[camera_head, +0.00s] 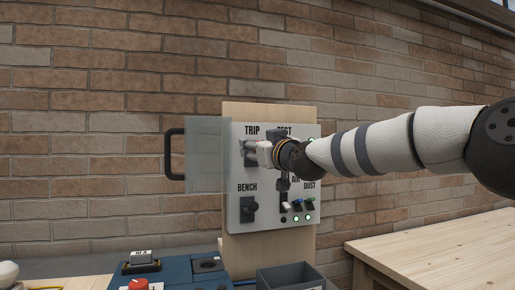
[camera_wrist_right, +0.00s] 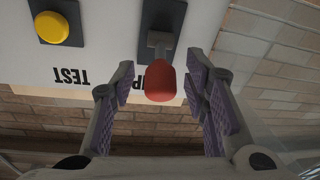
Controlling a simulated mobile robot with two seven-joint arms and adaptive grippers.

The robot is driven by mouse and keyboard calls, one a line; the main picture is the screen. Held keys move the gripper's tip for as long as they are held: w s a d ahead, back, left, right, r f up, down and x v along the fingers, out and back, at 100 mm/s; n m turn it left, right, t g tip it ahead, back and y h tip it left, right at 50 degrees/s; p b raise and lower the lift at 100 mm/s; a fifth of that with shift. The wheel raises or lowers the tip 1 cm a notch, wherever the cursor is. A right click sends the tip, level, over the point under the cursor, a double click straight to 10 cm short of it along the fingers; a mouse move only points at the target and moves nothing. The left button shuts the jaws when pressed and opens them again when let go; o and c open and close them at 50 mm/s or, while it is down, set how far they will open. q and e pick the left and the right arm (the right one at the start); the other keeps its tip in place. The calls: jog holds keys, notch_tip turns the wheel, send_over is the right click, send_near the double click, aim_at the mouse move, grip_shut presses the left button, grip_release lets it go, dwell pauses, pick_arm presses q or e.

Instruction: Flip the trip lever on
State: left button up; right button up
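The white control panel (camera_head: 236,210) has a TRIP label at its upper left. The trip lever's red knob (camera_wrist_right: 160,84) and grey stem show in the right wrist view, which sees the lettering upside down. My right gripper (camera_wrist_right: 163,88) is open, with one finger on either side of the red knob and visible gaps at both sides. In the head view my right arm (camera_head: 350,148) reaches in from the right and hides most of the lever and the TEST area. The lever's on or off position cannot be told. My left gripper is not in view.
A clear cover (camera_head: 207,155) with a black handle (camera_head: 174,154) stands swung out left of the panel. A yellow TEST button (camera_wrist_right: 58,28) is beside the lever. A BENCH switch (camera_head: 250,208) and small switches sit below. A wooden bench (camera_head: 440,250) stands at right.

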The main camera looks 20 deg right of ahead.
jog(key=shift+f, duration=0.1)
jog(key=s+d+f, duration=0.1)
jog(key=s, duration=1)
jog(key=shift+s+d, duration=0.35)
jog(key=shift+s, duration=0.05)
jog(key=shift+f, duration=0.1)
